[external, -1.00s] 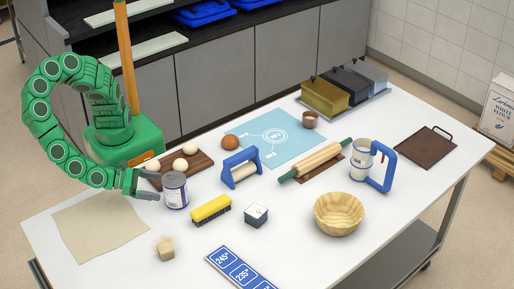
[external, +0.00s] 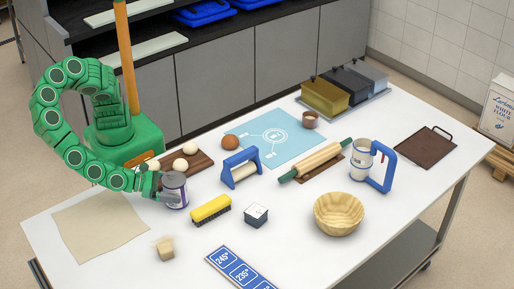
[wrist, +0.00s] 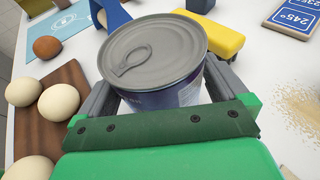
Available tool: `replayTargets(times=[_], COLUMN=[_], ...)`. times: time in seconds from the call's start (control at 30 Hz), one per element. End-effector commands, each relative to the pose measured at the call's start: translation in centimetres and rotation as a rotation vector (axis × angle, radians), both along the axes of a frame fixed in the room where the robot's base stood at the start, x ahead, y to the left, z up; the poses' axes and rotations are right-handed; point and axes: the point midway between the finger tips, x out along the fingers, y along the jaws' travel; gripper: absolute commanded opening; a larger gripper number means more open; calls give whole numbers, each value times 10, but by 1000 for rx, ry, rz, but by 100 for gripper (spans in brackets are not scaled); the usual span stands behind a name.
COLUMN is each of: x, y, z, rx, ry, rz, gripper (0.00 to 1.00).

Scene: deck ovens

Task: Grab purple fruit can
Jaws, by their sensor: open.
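The purple fruit can (external: 176,196) stands upright on the white table, with a grey pull-tab lid and a purple and white label. In the wrist view the can (wrist: 155,60) fills the upper middle. My gripper (external: 167,191) is open around the can, one finger on each side. In the wrist view the gripper's fingers (wrist: 155,88) flank the can low on its body; the far part of the fingers is hidden behind it. I cannot tell whether either finger touches it.
Eggs (external: 181,165) on a dark board (external: 204,162) lie just behind the can. A yellow brush (external: 211,209) lies to its right and a blue-framed roller (external: 240,170) further back. A beige mat (external: 98,228) lies at the left.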

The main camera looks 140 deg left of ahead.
Motion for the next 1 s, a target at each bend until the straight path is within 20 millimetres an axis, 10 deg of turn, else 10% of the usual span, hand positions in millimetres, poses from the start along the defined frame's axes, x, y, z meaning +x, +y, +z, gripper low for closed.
replayTargets(times=[0.43,0.83,1.0], x=[5,5,5], y=[7,7,7], z=[-3,-3,-2], rx=[1,1,1], ry=[-1,0,0], rz=[0,0,0], gripper=[98,37,35])
